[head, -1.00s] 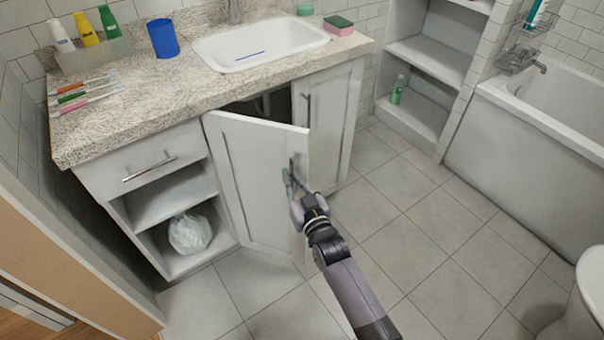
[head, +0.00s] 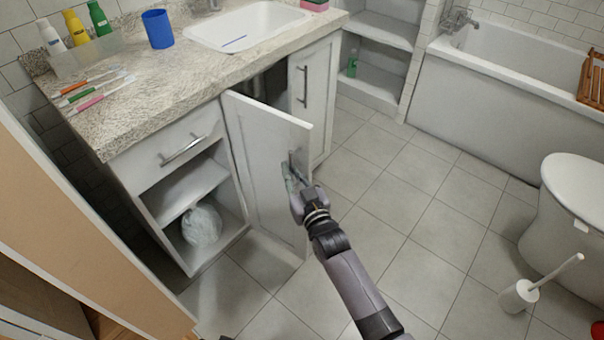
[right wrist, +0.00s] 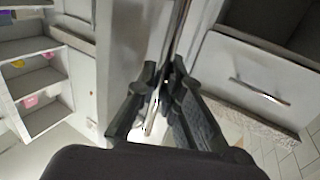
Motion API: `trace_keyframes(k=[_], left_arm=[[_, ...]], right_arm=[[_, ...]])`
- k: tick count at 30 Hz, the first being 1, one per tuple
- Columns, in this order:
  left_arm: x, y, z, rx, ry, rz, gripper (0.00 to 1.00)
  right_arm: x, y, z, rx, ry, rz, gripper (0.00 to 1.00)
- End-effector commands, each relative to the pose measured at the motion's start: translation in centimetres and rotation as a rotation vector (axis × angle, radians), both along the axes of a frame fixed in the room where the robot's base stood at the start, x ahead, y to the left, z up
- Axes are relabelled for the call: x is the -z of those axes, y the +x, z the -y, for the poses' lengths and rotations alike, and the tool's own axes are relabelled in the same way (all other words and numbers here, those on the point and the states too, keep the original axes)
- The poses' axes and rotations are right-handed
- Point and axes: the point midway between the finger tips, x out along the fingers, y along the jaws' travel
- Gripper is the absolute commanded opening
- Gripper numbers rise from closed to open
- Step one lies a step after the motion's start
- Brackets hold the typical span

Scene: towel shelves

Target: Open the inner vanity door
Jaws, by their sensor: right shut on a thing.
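The vanity (head: 185,125) has two doors under the sink. The left one, a white panel door (head: 262,165), stands partly open, swung out toward me, with a dark gap into the cabinet (head: 262,84) behind its top edge. The right door (head: 312,95) is shut and has a vertical metal handle (head: 305,88). My right gripper (head: 292,178) is at the open door's free edge, shut on its handle. In the right wrist view, the fingers (right wrist: 160,95) close around the metal handle (right wrist: 152,115). My left gripper is not in view.
A drawer (head: 175,148) and open shelves with a white bag (head: 201,226) are left of the door. Tiled floor (head: 420,215) is clear to the right, before the bathtub (head: 500,85). A toilet (head: 570,210) and brush (head: 520,295) stand at right.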

Motion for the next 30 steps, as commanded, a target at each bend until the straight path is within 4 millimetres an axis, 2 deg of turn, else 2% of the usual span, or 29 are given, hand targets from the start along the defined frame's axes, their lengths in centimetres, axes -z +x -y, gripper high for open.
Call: trace_keyframes(k=[15, 16, 24, 30], left_arm=[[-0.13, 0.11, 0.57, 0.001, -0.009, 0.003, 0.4], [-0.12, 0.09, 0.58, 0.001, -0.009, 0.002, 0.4], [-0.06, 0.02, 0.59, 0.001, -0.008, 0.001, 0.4], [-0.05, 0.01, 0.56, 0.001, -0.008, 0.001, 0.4]], right_arm=[[-0.32, 0.08, -0.67, -0.002, 0.002, 0.006, 0.0], [-0.32, 0.08, -0.67, -0.002, 0.002, 0.006, 0.1], [-0.2, 0.06, -0.59, -0.001, 0.001, 0.004, 0.28], [-0.14, 0.06, -0.55, 0.0, 0.001, 0.003, 0.3]])
